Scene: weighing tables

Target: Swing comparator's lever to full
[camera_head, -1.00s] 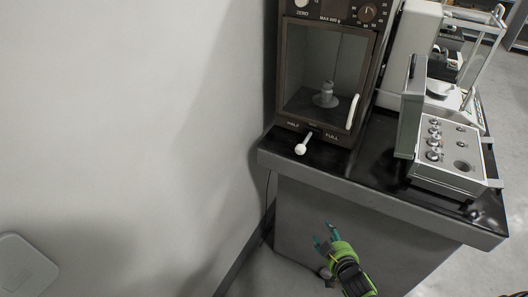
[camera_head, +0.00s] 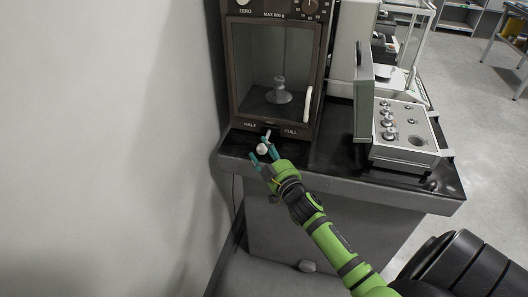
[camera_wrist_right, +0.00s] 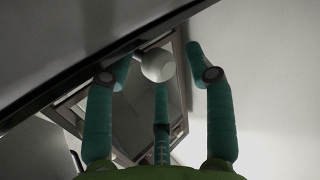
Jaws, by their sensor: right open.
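The comparator (camera_head: 231,75) is a dark brown cabinet with a glass door, at the back of the black table. Its lever (camera_head: 267,136) sticks out below the door between the HALF and FULL labels and points down and slightly left in the head view. The lever ends in a white ball knob (camera_head: 262,149). My right gripper (camera_head: 260,152) is open, its teal fingers around the knob; I cannot tell whether they touch it. In the right wrist view the knob (camera_wrist_right: 158,66) shows between the spread fingers (camera_wrist_right: 160,75). My left gripper is out of view.
A metal weight (camera_head: 279,92) stands inside the comparator. To the right on the table (camera_head: 330,187) is an open grey case (camera_head: 405,158) of weights, with a glass-sided balance (camera_head: 408,55) behind it. A pale wall (camera_head: 110,130) is close on the left.

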